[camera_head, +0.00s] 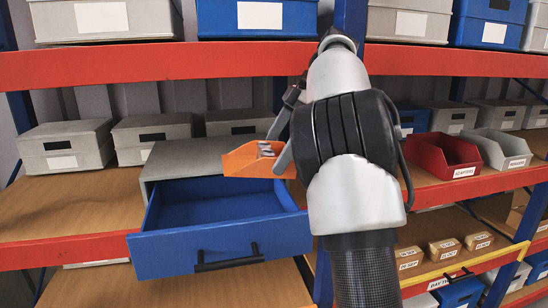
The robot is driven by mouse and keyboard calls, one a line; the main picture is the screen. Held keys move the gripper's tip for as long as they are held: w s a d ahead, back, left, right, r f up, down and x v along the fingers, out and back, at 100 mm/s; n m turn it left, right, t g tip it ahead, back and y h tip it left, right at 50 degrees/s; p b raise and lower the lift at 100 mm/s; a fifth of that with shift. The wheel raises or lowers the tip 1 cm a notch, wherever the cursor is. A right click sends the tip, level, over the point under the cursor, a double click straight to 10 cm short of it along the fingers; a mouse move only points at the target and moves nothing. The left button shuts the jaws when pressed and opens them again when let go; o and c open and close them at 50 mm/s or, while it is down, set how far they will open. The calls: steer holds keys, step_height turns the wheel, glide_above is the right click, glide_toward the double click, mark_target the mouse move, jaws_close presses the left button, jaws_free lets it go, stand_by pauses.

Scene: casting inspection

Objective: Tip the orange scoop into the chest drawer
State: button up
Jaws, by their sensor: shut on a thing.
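The orange scoop (240,160) is above the back right part of the open drawer and looks roughly level. Several small grey metal parts (266,149) lie in it. My gripper (281,152) is shut on the scoop at its right end; my wrist and arm hide part of the grip. The blue chest drawer (215,240) is pulled out of the grey chest (185,157) on the shelf. Its visible floor looks empty. Its right rear corner is partly hidden by my arm.
A red bin (440,156) and a grey bin (497,149) stand on the shelf at right. Lidded grey boxes (66,147) stand left of the chest. The red beam (160,65) of the upper shelf runs above the scoop. Small cartons (445,249) lie lower right.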

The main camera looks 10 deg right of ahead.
mark_target(262, 144)
steer(key=shift+a+r+n, duration=0.15)
steer(key=shift+r+n, duration=0.1)
steer(key=shift+n, duration=0.05)
steer(key=a+h, duration=0.1)
steer(key=h, duration=0.2)
steer(key=a+r+h, duration=0.1)
steer(key=a+h, duration=0.1)
steer(key=shift+h, duration=0.4)
steer(key=shift+a+r+h, duration=0.25)
steer(key=shift+a+h, duration=0.4)
steer(key=shift+h, duration=0.25)
steer(key=a+h, duration=0.3)
steer(key=shift+r, duration=0.3)
steer(key=a+h, duration=0.3)
steer(key=h, duration=0.1)
steer(key=shift+w+a+r, duration=0.1)
steer(key=shift+a+r, duration=0.1)
steer(key=shift+a, duration=0.2)
steer(key=shift+d+r, duration=0.1)
